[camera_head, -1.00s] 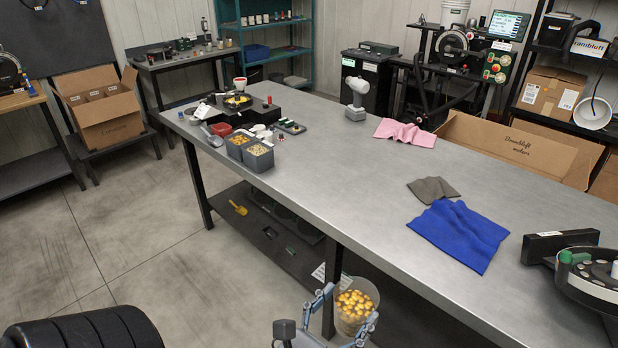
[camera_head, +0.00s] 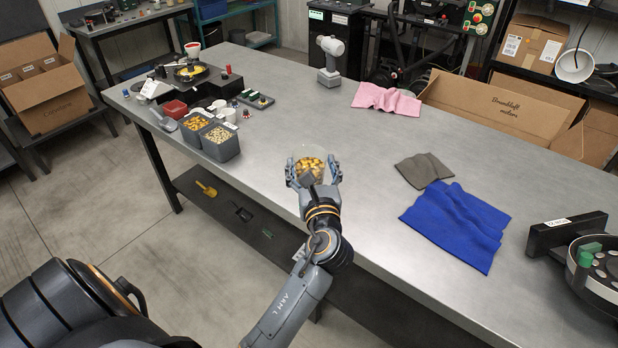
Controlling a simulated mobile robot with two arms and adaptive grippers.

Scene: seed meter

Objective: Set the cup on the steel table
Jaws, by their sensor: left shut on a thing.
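A clear cup (camera_head: 309,155) with yellow-orange kernels in it is upright between the fingers of my left gripper (camera_head: 314,173). The gripper is shut on it, with one finger at each side. The cup is over the front part of the steel table (camera_head: 360,145), near the middle of its length. I cannot tell whether its base touches the table top, since the gripper and wrist hide it. My right gripper is not in view.
Grey bins (camera_head: 219,140) of kernels stand to the left, beside a black seed device (camera_head: 188,72). A blue cloth (camera_head: 455,225) and a grey cloth (camera_head: 424,170) lie to the right. A pink cloth (camera_head: 387,99) lies farther back. The table around the cup is clear.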

